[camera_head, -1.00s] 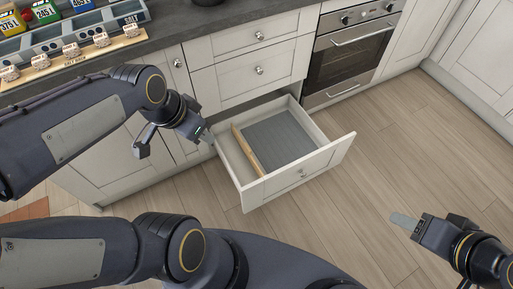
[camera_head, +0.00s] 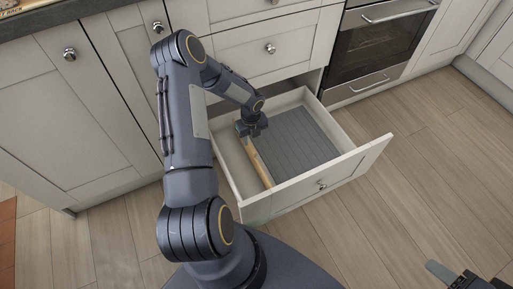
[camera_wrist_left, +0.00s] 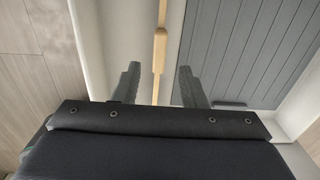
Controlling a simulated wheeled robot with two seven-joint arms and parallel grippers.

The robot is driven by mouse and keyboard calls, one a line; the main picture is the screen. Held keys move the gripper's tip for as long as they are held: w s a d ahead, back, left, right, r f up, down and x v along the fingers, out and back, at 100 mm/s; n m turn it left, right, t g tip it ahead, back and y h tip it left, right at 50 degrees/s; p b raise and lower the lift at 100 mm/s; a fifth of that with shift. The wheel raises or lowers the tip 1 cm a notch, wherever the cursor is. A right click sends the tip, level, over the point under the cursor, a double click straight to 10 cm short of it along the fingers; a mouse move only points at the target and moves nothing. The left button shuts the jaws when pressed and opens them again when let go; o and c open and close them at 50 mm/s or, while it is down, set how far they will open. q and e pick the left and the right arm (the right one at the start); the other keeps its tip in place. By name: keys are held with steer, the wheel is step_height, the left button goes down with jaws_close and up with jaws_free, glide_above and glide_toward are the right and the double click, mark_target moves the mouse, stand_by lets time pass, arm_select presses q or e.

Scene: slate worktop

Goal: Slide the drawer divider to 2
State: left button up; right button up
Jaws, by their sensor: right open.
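The open drawer (camera_head: 335,181) has a thin wooden divider (camera_head: 258,163) running front to back, left of its middle. The divider also shows in the left wrist view (camera_wrist_left: 159,45), with a thicker block on it. My left gripper (camera_head: 243,130) is over the rear part of the drawer by the divider. In the left wrist view its two fingers (camera_wrist_left: 158,84) are apart, one on each side of the divider; contact is not visible. My right gripper (camera_head: 440,273) is at the lower right edge, far from the drawer, partly cut off. No number marks are legible.
A grey ribbed panel (camera_head: 298,142) covers the drawer floor right of the divider; the left compartment is bare. Cabinets stand behind and left, and an oven (camera_head: 382,45) stands behind to the right. The wood floor (camera_head: 400,215) in front is clear.

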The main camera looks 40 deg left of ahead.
mark_target(252, 148)
arm_select(q)
step_height(252, 148, down, 7)
steer(key=shift+r+b, duration=0.15)
steer(key=shift+b, duration=0.9)
jaws_close()
